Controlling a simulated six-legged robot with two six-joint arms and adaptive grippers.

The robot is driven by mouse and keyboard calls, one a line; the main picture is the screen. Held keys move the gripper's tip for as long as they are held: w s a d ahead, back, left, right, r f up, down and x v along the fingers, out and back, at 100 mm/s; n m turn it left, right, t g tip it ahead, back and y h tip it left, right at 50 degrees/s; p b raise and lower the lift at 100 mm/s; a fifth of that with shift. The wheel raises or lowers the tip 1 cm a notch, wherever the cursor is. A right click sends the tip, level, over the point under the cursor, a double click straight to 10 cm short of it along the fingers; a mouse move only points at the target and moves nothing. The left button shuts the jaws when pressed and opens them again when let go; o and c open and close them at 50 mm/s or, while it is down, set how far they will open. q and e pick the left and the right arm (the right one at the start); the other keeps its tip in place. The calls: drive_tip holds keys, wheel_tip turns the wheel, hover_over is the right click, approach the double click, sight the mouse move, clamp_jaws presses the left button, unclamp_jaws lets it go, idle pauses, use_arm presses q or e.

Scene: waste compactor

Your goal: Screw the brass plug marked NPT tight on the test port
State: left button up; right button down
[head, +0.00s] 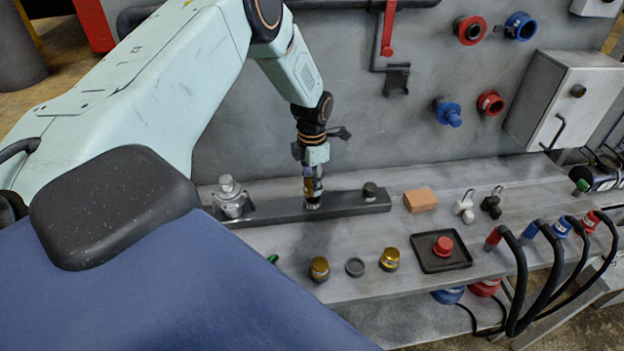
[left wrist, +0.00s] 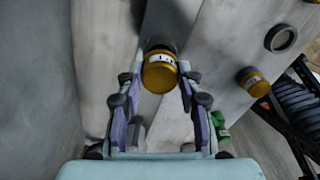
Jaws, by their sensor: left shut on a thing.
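My left gripper (head: 312,188) points down over the middle of a dark grey bar (head: 345,203) on the bench. In the left wrist view, the left gripper (left wrist: 159,80) is shut on a brass plug (left wrist: 159,73) with a pale marked band; its lettering is too small to read. The plug is at the bar, in line with its dark surface. The port under it is hidden, so I cannot tell how the plug is seated. Two other brass plugs, a left one (head: 319,269) and a right one (head: 389,260), stand on the bench in front. My right gripper is not in view.
A metal fitting (head: 230,198) stands at the bar's left end and a dark cap (head: 370,191) near its right end. A dark ring (head: 354,267), an orange block (head: 420,200) and a black tray (head: 440,262) with a red knob are on the bench. Black hoses (head: 545,275) arch at right.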

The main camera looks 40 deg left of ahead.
use_arm(q)
drive_tip(key=shift+f+b, duration=0.3)
drive_tip(key=shift+f, duration=0.75)
idle(0.8)
drive_tip(key=shift+p, duration=0.65)
idle(0.9)
drive_tip(key=shift+f, duration=0.15)
idle(0.5)
drive_tip(key=o, duration=0.5)
drive_tip(key=c, duration=0.6)
drive_tip(key=shift+o, duration=0.2)
drive_tip(key=m, duration=0.5)
